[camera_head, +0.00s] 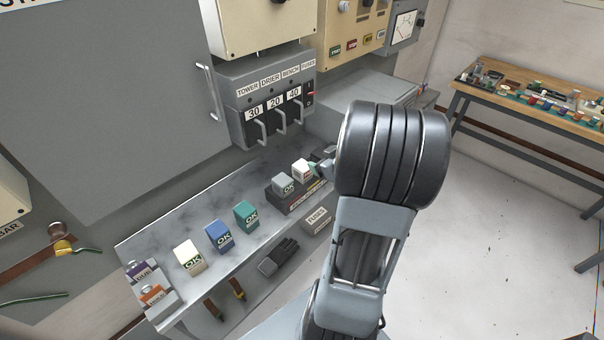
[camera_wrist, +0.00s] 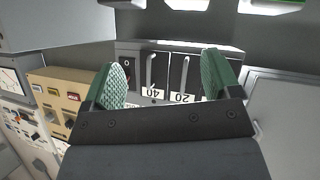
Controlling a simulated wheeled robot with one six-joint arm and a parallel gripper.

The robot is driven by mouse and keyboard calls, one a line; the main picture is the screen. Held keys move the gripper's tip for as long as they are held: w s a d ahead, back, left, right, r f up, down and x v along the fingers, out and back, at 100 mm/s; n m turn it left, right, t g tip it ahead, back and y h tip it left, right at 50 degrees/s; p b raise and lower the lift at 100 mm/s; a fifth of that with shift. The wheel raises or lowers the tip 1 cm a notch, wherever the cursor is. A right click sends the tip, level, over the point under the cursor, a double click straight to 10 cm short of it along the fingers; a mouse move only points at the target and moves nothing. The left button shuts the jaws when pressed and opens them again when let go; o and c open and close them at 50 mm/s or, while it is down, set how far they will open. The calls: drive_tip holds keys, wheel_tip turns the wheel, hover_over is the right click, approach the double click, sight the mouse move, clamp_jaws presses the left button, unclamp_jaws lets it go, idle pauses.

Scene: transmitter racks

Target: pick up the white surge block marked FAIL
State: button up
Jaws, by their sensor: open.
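A white block with a red-marked label (camera_head: 302,170) sits on a dark holder (camera_head: 292,201) at the far end of the grey shelf. Its lettering is too small to read for certain. A grey block marked OK (camera_head: 283,184) stands just left of it. My gripper (camera_wrist: 168,85) is open, its green pads wide apart with no block between them in the wrist view.
On the shelf (camera_head: 190,216) stand a white block marked OK (camera_head: 189,258), a blue one (camera_head: 219,236) and a teal one (camera_head: 246,216). A fuse panel (camera_head: 267,102) with handles rises behind. A fuses box (camera_head: 316,219) sits below the holder.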

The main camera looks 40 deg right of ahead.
drive_tip(key=s+f+t+y, duration=0.1)
drive_tip(key=s+f+y, duration=0.1)
drive_tip(key=s+y, duration=0.1)
approach(302, 164)
drive_tip(key=w+f, duration=0.2)
drive_tip(key=w, duration=0.1)
drive_tip(key=shift+w+a+n+y, duration=0.1)
drive_tip(key=shift+a+n+y, duration=0.05)
drive_tip(key=shift+n+y, duration=0.2)
drive_tip(key=shift+x, duration=3.25)
drive_tip(key=shift+r, duration=0.2)
drive_tip(key=shift+c, duration=0.2)
drive_tip(key=c, duration=1)
